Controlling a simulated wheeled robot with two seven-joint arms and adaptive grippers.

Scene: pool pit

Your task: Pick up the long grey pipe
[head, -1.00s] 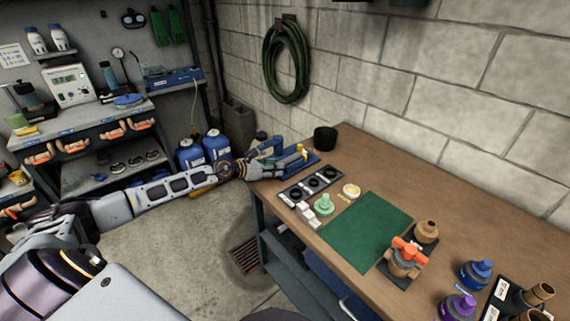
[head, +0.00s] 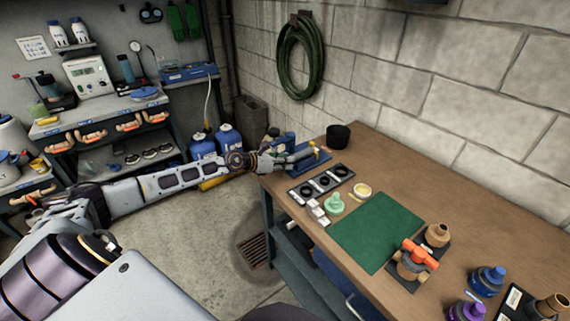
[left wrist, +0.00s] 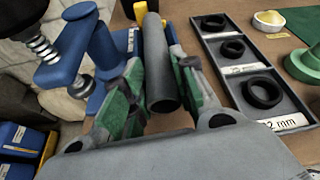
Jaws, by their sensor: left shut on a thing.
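The long grey pipe (left wrist: 160,65) lies between the two green-padded fingers of my left gripper (left wrist: 156,88) in the left wrist view. The pipe's near open end points toward the wrist, and its far part reaches toward a yellow post. The fingers are shut on it. A blue clamp-like stand (left wrist: 95,50) is just to the left. In the head view my left gripper (head: 277,161) is at the back left corner of the workbench, beside a blue base (head: 315,163). The pipe is small and partly hidden there. My right gripper is not in view.
The wooden workbench (head: 500,220) holds a black tray of rings (head: 321,181), a green mat (head: 375,230), a pale green fitting (head: 334,204), an orange-handled valve (head: 412,262) and a black cup (head: 338,136). Blue bottles (head: 229,138) stand behind my left arm.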

